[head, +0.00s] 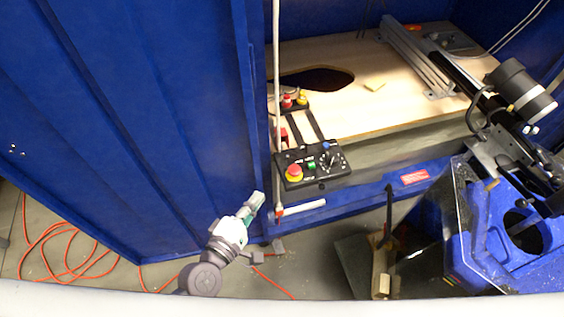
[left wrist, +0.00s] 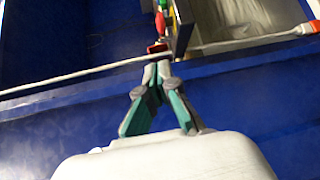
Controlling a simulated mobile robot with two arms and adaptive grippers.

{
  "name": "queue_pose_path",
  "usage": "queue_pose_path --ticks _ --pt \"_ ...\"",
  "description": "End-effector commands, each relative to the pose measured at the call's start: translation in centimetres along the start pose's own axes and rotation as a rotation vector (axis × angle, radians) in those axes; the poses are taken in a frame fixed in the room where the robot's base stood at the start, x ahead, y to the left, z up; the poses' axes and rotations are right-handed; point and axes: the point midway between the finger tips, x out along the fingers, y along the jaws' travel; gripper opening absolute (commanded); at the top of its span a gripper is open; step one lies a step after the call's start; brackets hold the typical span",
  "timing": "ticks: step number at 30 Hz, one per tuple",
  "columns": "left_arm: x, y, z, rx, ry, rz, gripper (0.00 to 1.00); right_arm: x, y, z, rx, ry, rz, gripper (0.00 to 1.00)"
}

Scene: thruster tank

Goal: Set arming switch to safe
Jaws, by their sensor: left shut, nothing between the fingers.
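A black control panel (head: 313,180) hangs at the front edge of the wooden deck. It carries a red mushroom button on a yellow base (head: 294,172), a green button (head: 311,165), a blue part and a dark knob (head: 333,160). I cannot read which control is the arming switch or how it is set. My left gripper (head: 257,198) is left of and below the panel, apart from it, shut and empty. In the left wrist view its fingertips (left wrist: 157,70) meet just below a red part, with the panel seen nearly edge-on (left wrist: 182,25). My right gripper is not in view.
A white pole (head: 276,90) stands just left of the panel. Blue tank walls (head: 130,120) fill the left. A thruster-like cylinder (head: 520,90) and a blue plastic body (head: 475,215) stand at right. An orange cable (head: 65,240) lies on the floor.

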Motion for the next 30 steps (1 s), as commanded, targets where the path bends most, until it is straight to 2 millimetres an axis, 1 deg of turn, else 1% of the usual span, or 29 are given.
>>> queue_pose_path --ticks 5,12,15,18,21,24,30 --pt "2.8 0.3 0.0 -0.001 0.001 0.004 0.0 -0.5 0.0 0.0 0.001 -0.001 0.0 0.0" --pt "8.1 0.2 0.1 0.001 0.0 0.003 0.0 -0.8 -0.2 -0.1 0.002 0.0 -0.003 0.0" --pt "10.0 0.2 0.1 0.001 -0.001 0.003 0.0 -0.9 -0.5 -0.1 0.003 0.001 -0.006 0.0" --pt "11.5 0.2 0.0 0.001 -0.001 0.002 0.0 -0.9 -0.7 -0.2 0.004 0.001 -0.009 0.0" --pt "12.6 0.1 0.0 0.001 0.0 0.001 0.0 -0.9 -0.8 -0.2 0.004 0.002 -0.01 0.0" --pt "13.3 0.1 0.0 0.001 0.0 0.001 0.0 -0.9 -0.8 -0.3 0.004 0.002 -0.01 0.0" --pt "13.6 0.0 0.0 0.001 0.0 0.0 0.0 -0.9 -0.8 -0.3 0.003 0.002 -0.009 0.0"
